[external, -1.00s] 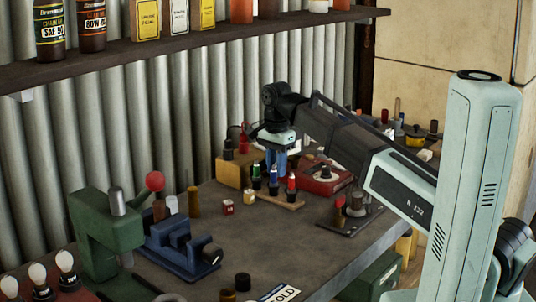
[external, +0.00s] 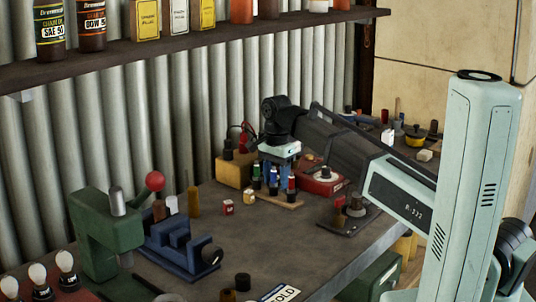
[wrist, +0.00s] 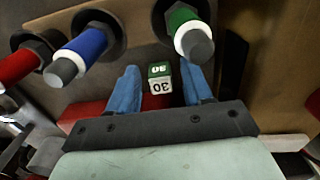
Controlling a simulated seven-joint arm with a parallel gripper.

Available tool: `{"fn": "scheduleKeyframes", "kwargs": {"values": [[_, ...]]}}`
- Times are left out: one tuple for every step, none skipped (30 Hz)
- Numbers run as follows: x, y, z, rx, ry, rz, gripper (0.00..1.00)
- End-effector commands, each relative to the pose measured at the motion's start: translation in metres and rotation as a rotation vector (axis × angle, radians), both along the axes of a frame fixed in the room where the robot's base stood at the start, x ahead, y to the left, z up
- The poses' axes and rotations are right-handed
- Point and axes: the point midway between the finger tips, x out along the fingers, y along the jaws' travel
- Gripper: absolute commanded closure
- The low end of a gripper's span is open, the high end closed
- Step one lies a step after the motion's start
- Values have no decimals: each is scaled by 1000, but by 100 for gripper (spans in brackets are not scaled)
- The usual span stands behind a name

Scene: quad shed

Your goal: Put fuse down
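The fuse is a small green and white block marked 30 (wrist: 160,78), in the wrist view. It sits between the blue fingers of my gripper (wrist: 160,82), with a narrow gap at each side, so the fingers look open around it. Whether it rests on the surface below is unclear. In the external view my gripper (external: 282,178) points down behind a wooden stand (external: 283,203), and its fingertips and the fuse are hidden there.
The stand bears green (wrist: 187,28), blue (wrist: 83,50) and red (wrist: 22,62) cylinders close to the fingers. A red box (external: 320,184) is right of the gripper and a yellow box (external: 233,172) left.

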Motion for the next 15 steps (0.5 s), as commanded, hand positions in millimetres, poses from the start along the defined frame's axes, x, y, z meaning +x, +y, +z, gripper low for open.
{"fn": "scheduleKeyframes", "kwargs": {"values": [[0, 0, 0, 0, 0, 0, 48], [0, 0, 0, 0, 0, 0, 48], [0, 0, 0, 0, 0, 0, 48], [0, 0, 0, 0, 0, 0, 48], [0, 0, 0, 0, 0, 0, 48], [0, 0, 0, 0, 0, 0, 48], [0, 0, 0, 0, 0, 0, 48], [0, 0, 1, 0, 0, 0, 48], [0, 0, 2, 0, 0, 0, 48], [0, 0, 3, 0, 0, 0, 48], [0, 0, 5, 0, 0, 0, 48], [0, 0, 8, 1, -1, 0, 48], [1, 0, 11, 1, -1, 0, 48], [1, 1, 15, 1, -1, 0, 48], [1, 1, 21, 1, -1, 0, 48]]}}
